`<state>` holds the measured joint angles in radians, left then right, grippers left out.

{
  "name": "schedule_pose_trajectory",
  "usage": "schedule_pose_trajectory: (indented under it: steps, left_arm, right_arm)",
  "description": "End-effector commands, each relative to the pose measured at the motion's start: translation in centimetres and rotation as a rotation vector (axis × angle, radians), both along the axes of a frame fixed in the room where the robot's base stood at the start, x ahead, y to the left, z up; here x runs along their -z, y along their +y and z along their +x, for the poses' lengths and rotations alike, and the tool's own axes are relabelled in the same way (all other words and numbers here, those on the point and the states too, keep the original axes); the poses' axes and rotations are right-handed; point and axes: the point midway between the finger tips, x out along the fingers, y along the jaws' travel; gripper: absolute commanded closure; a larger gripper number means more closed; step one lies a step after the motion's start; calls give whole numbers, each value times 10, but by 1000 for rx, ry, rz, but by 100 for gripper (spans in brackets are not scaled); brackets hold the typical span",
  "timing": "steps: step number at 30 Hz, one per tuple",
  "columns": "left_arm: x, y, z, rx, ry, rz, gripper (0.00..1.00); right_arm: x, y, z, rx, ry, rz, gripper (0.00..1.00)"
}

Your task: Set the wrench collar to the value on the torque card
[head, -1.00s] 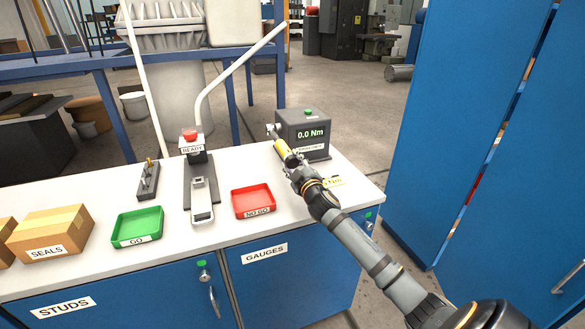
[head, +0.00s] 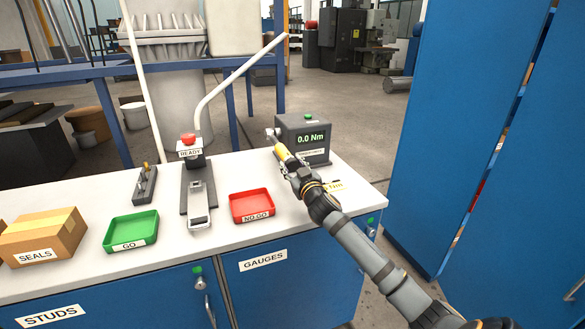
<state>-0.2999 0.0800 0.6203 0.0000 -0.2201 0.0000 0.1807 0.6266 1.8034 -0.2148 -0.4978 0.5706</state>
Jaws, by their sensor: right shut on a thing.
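The torque wrench (head: 284,154) has a yellow part, and its head end reaches the left side of the grey torque tester (head: 303,137). I cannot tell whether the head is seated in the tester. The tester's display reads 0.0 Nm. My right gripper (head: 293,169) is shut on the wrench from the near right side and hides part of it. The collar and its scale are too small to read. A card with yellow print (head: 334,186), probably the torque card, lies on the bench right of my gripper. Only "Nm" shows; my arm covers the rest. My left gripper is not in view.
On the white bench (head: 170,245) are a red NO GO tray (head: 250,203), a green GO tray (head: 131,230), a clamp fixture (head: 198,195), a READY button box (head: 190,150) and a SEALS carton (head: 42,235). A blue cabinet (head: 455,130) stands to the right.

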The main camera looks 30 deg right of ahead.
Motion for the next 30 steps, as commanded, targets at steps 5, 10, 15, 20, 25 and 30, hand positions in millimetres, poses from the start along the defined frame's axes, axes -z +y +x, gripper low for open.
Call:
schedule_pose_trajectory:
  steps: [5, 10, 15, 20, 25, 30]
  left_arm:
    - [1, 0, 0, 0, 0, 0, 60]
    - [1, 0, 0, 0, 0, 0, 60]
    - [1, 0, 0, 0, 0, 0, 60]
    - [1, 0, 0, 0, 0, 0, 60]
    - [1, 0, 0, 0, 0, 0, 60]
    - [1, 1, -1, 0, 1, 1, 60]
  right_arm:
    - [0, 0, 0, 1, -2, 10, 91]
    - [0, 0, 0, 1, -2, 10, 91]
    - [0, 0, 0, 0, -1, 10, 53]
    - [0, 0, 0, 0, -1, 9, 36]
    - [0, 0, 0, 0, -2, 9, 36]
    - [1, 1, -7, 0, 1, 6, 36]
